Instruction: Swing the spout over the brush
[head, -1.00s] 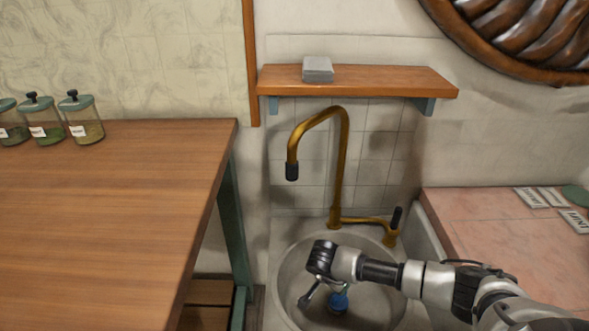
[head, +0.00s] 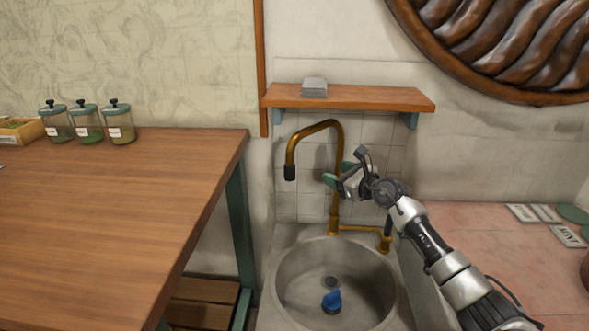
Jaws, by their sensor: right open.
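The brass spout (head: 338,150) arches up behind the sink and bends left, its black tip (head: 290,173) hanging over the basin's back left side. The blue brush (head: 332,300) lies in the round grey sink (head: 282,290), near its front and to the right of the spout's tip. My right gripper (head: 338,180) is raised at the spout's upright part, fingers pointing left. It is open; whether it touches the pipe I cannot tell. My left gripper is not in view.
A wooden shelf (head: 385,98) with a grey stack (head: 314,88) is above the spout. A wooden table (head: 100,200) with several jars (head: 86,122) stands left. A pink tiled counter (head: 480,235) with labels lies right. The tap's side handle (head: 388,230) is beside the spout's base.

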